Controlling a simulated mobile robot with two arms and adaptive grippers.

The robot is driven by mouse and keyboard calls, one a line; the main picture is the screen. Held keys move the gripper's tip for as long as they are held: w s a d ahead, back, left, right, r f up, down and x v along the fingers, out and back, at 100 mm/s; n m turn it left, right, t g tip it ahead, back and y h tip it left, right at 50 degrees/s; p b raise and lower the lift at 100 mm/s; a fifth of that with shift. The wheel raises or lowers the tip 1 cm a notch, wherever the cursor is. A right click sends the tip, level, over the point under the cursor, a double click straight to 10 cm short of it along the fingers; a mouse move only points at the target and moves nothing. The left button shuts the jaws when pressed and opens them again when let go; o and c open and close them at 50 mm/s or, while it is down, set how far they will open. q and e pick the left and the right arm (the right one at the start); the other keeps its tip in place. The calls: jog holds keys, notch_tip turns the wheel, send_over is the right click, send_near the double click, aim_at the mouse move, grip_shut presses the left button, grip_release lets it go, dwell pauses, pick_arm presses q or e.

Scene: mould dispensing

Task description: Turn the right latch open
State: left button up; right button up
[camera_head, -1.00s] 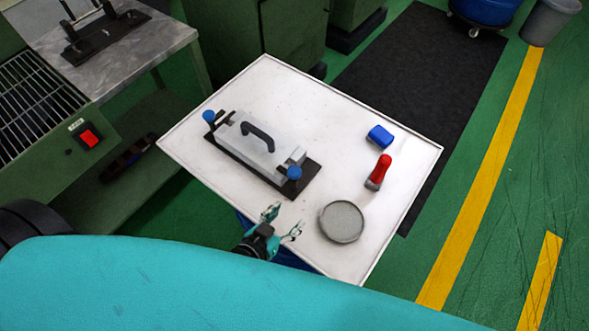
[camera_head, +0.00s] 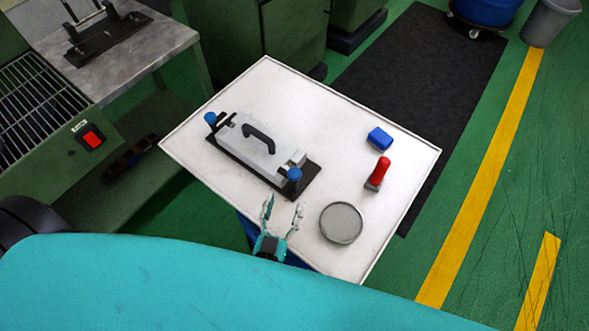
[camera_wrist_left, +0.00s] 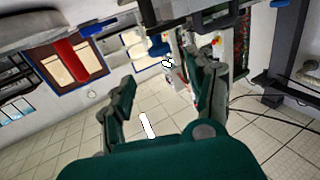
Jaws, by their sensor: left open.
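The grey mould (camera_head: 251,150) with a black handle lies on a dark base plate (camera_head: 309,186) on the white table. A blue-knobbed latch stands at each end: the right latch (camera_head: 294,174) at the near right end, the left latch (camera_head: 210,118) at the far left end. My left gripper (camera_head: 283,203) is open and empty at the table's near edge, just short of the right latch and apart from it in the picture. Its spread fingers point up the picture. The left wrist view shows the open fingers (camera_wrist_left: 172,76) too; I cannot clearly tell the latch there. My right gripper is out of view.
On the white table (camera_head: 330,110), a round grey dish (camera_head: 341,223) lies right of the gripper. A red-handled tool (camera_head: 378,172) and a blue block (camera_head: 380,138) are farther right. The table behind the mould is clear. A metal bench (camera_head: 150,45) stands at the upper left.

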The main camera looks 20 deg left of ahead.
aim_at(293, 179)
pick_arm(q)
jog(key=w, duration=0.3)
jog(key=w+p, duration=0.1)
jog(key=w, duration=0.6)
jog(key=shift+w+a, duration=0.15)
jog(key=shift+a, duration=0.1)
grip_shut()
